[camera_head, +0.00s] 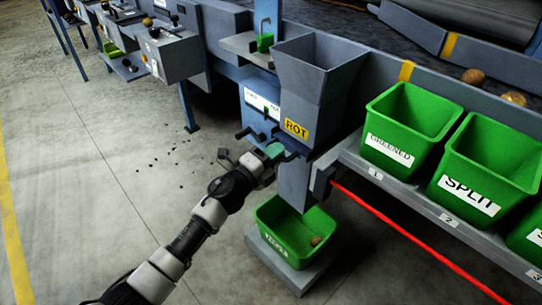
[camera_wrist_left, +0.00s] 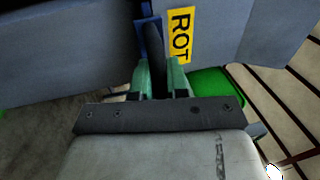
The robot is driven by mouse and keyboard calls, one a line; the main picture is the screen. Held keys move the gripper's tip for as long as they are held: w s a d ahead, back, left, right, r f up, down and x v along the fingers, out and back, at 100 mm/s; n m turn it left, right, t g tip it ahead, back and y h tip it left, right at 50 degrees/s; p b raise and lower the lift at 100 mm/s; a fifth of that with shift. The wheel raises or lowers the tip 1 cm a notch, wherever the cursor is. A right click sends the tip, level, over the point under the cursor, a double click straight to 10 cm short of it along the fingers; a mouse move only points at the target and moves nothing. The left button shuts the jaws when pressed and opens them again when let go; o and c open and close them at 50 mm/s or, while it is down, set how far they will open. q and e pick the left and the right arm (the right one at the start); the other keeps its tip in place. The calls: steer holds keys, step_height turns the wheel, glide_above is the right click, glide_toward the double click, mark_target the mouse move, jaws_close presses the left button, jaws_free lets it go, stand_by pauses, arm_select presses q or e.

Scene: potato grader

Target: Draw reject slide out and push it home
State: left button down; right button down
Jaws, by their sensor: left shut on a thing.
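The grey reject chute (camera_head: 318,85) has a flared hopper top and a yellow ROT label (camera_head: 296,129). The label also shows in the left wrist view (camera_wrist_left: 180,35). My left gripper (camera_head: 272,151) is at the front of the machine, just below and left of that label. Its green fingers (camera_wrist_left: 160,78) are shut on a dark upright piece (camera_wrist_left: 156,52), which appears to be the handle of the reject slide. The slide's plate is hidden, so I cannot tell how far it is drawn. My right gripper is not in view.
Below the chute, a green bin (camera_head: 286,225) with a potato in it stands on a grey base. Green GREENED (camera_head: 388,145) and SPLIT (camera_head: 470,192) bins stand on the shelf at right. A red line (camera_head: 415,240) runs below the shelf. Open floor (camera_head: 90,190) lies to the left.

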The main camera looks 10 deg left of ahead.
arm_select(q)
steer(key=c, duration=1.5)
jaws_free()
steer(key=shift+w+r, duration=0.1)
steer(key=shift+c, duration=0.2)
steer(key=o, duration=0.4)
steer(key=shift+w+d, duration=0.15)
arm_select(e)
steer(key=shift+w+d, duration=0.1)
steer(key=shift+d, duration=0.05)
